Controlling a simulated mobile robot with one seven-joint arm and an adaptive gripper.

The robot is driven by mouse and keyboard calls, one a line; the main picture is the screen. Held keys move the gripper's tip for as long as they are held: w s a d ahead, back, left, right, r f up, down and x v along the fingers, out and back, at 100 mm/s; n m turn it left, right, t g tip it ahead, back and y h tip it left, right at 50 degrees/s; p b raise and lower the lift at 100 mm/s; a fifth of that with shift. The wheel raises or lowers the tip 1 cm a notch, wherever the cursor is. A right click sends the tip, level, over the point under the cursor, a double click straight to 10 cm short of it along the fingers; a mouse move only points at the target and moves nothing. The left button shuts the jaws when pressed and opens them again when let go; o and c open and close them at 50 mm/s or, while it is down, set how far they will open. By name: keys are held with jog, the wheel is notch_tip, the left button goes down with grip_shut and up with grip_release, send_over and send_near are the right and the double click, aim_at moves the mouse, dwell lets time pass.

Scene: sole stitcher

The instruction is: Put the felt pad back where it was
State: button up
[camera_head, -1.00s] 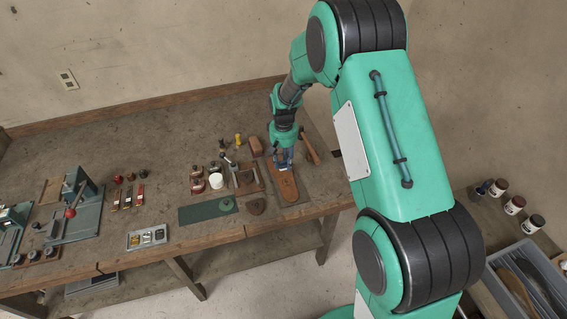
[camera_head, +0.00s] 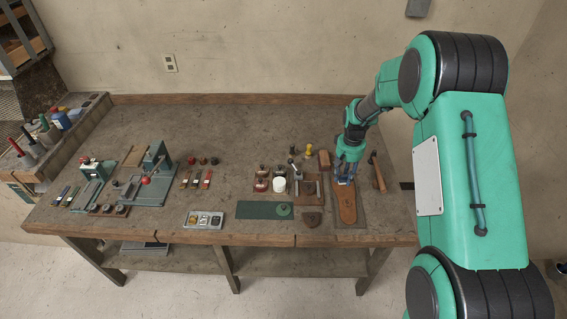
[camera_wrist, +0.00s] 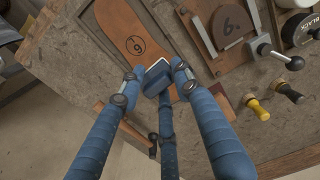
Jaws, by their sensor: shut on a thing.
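My gripper (camera_head: 346,180) is over the upper end of a brown leather sole (camera_head: 347,206) at the right of the bench. In the wrist view its blue fingers (camera_wrist: 156,72) are closed around a small piece with a pale top edge (camera_wrist: 159,65). This piece looks like the felt pad, but the fingers hide most of it. The sole (camera_wrist: 112,28), marked with a circled 6, lies beyond the fingertips. I cannot tell whether the held piece touches the sole. In the head view the fingers hide the piece.
The sole lies on a dark mat, with a hammer (camera_head: 377,172) to its right and a brown block (camera_head: 324,159) behind. A green mat with a round green piece (camera_head: 283,210), a white pot (camera_head: 279,184) and a metal tray (camera_head: 204,220) stand left. Bare bench lies between tools.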

jog(key=w+a+r+n+p, duration=0.1)
jog(key=w+a+n, duration=0.5)
jog(key=w+a, duration=0.7)
jog(key=n+p, duration=0.2)
jog(key=n, duration=0.4)
send_over(280, 162)
jog(key=shift+w+f, duration=0.1)
jog(key=shift+f, duration=0.2)
jog(key=shift+f, duration=3.1)
jog(key=shift+f, duration=0.15)
jog(key=shift+f, duration=1.75)
jog(key=shift+f+b, duration=0.15)
jog(key=shift+b, duration=0.15)
